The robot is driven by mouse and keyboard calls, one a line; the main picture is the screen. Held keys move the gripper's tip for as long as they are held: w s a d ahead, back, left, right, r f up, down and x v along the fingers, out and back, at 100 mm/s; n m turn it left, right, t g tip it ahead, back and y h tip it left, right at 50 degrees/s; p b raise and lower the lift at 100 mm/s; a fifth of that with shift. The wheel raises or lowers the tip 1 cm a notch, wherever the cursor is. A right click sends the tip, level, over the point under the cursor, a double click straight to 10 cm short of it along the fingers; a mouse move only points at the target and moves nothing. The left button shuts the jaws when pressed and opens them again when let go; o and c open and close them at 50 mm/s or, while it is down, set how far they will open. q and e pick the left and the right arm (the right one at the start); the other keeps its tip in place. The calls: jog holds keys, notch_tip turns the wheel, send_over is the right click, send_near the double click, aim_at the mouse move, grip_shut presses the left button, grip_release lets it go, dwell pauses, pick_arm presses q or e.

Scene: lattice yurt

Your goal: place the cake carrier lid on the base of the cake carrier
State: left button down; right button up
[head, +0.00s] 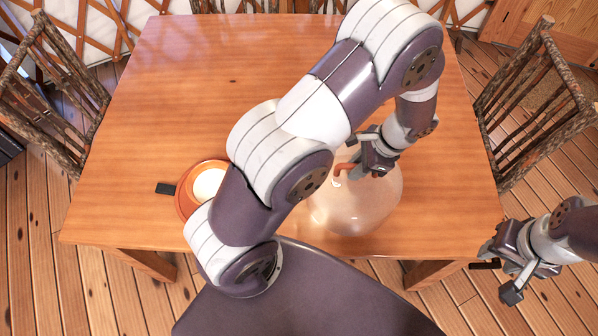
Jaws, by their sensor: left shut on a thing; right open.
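The cake carrier lid (362,212) is a clear, pale dome with an orange handle (343,170) on top. It is at the front right part of the table; I cannot tell if it touches the tabletop. My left gripper (362,170) is shut on the lid at its handle, and my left arm hides part of the dome. The cake carrier base (183,199) is a round orange plate at the front left, with a round white cake (208,183) on it. My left arm covers its right edge. My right gripper (497,279) is open and empty, beyond the table's front right corner.
The wooden table (200,80) is bare at the back and left. A small dark piece (166,188) lies at the base's left side. Rustic chairs stand left (55,90) and right (535,100) of the table.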

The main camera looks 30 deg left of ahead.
pick_arm(q)
jog(key=s+a+f+p, duration=0.1)
jog(key=s+a+f, duration=0.1)
jog(key=a+f, duration=0.7)
jog(key=shift+s+f+p, duration=0.2)
jog(key=shift+f+p, duration=0.15)
jog(key=shift+a, duration=0.15)
jog(key=c, duration=1.4)
grip_release()
jog(key=shift+f, duration=0.1)
jog(key=o, duration=0.4)
